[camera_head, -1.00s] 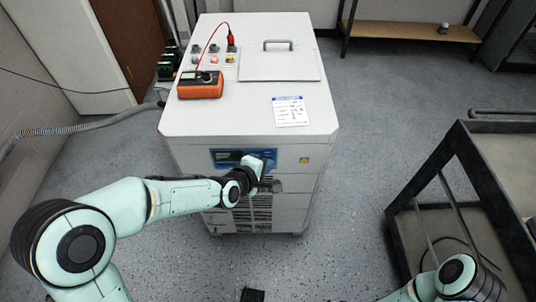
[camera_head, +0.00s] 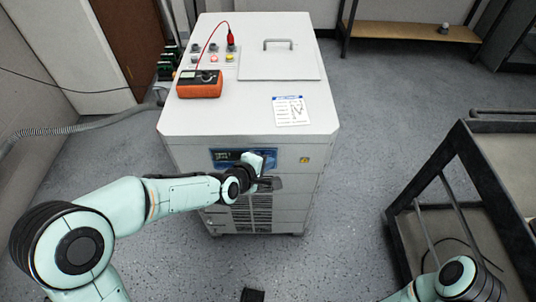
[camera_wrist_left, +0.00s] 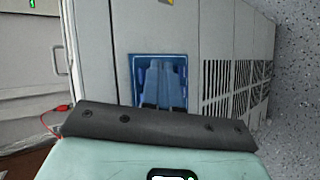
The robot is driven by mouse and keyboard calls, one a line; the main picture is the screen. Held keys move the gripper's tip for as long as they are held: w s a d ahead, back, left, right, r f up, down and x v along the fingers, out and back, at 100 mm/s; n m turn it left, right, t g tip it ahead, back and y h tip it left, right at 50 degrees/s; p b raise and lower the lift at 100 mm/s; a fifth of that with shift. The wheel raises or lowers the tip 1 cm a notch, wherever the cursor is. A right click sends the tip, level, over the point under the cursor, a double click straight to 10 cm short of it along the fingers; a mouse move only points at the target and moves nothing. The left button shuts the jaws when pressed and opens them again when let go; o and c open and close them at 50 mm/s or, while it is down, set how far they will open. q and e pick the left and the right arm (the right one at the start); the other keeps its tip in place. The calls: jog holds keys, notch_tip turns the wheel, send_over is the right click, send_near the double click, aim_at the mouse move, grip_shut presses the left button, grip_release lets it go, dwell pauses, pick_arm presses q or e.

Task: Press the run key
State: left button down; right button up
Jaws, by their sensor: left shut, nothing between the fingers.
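The grey-white cabinet (camera_head: 180,120) has a blue control panel (camera_head: 269,156) with a dark display (camera_head: 227,156) on its front face. My left gripper (camera_head: 266,182) is at the front face by the panel's right end and partly covers it. In the left wrist view, the blue panel (camera_wrist_left: 158,58) lies beyond the fingers, and the left gripper (camera_wrist_left: 159,80) is shut with nothing held. I cannot make out the run key or tell whether a fingertip touches it. My right arm shows at the bottom right, but its gripper is out of view.
An orange meter (camera_head: 200,84) with a red lead lies on the cabinet top, near several knobs and buttons. A label sheet (camera_head: 291,110) and a lid handle (camera_head: 278,42) are also there. A dark-framed cart (camera_head: 470,165) stands right, with open floor between.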

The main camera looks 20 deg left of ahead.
pick_arm(q)
jog(key=shift+w+a+b, duration=0.1)
jog(key=shift+w+b, duration=0.2)
jog(key=shift+w, duration=0.1)
dwell(0.3)
jog(key=shift+s, duration=0.15)
jog(key=shift+s+d, duration=0.2)
jog(key=shift+s, duration=0.45)
jog(key=s, duration=0.2)
jog(key=s+d, duration=0.1)
jog(key=s, duration=0.1)
jog(key=shift+s+d+p, duration=0.2)
jog(key=shift+s+p, duration=0.2)
dwell(1.0)
